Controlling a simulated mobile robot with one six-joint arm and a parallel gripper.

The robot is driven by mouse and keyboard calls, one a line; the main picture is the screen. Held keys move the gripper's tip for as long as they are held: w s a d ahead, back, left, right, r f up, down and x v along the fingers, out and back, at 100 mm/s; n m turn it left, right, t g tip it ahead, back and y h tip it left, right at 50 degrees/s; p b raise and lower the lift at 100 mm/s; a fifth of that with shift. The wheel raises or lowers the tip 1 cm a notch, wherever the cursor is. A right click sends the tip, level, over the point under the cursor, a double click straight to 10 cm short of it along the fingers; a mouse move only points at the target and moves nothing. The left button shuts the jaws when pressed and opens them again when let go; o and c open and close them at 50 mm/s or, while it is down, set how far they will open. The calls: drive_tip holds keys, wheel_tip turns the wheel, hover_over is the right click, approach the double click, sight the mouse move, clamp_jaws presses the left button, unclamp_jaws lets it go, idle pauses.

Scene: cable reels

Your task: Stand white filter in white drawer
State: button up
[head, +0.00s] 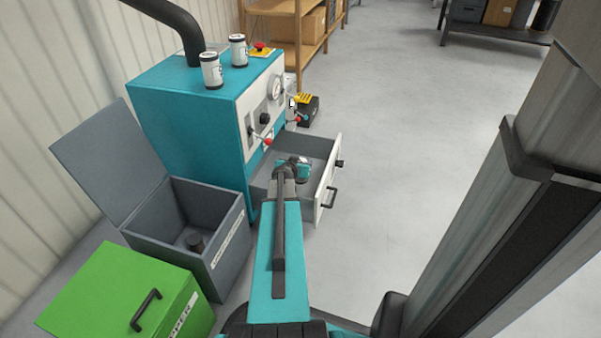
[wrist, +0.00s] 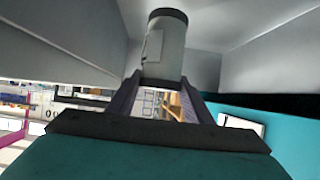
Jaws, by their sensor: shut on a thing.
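My gripper (head: 300,168) is over the open white drawer (head: 326,190) of the teal machine, pointing down into it. In the wrist view my gripper (wrist: 160,82) is shut on a white filter (wrist: 165,45), a pale cylinder with a label, which looks grey in the shade. Grey drawer walls (wrist: 262,58) show on both sides of it. My arm hides the held filter in the head view. I cannot tell whether the filter touches the drawer floor.
Two white canisters (head: 210,70) (head: 238,50) stand on the teal machine (head: 185,125). An open grey bin (head: 228,250) holding a dark cylinder (head: 196,242) and a closed green box (head: 110,290) stand at left. The floor right of the drawer is clear.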

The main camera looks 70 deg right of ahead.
drive_tip(key=shift+f+b, duration=1.1)
drive_tip(key=shift+f, duration=1.4)
drive_tip(key=shift+f, duration=0.15)
drive_tip(key=o, duration=1.1)
drive_tip(key=shift+r, duration=0.25)
drive_tip(key=shift+p+v, duration=0.75)
drive_tip(key=shift+v, duration=5.2)
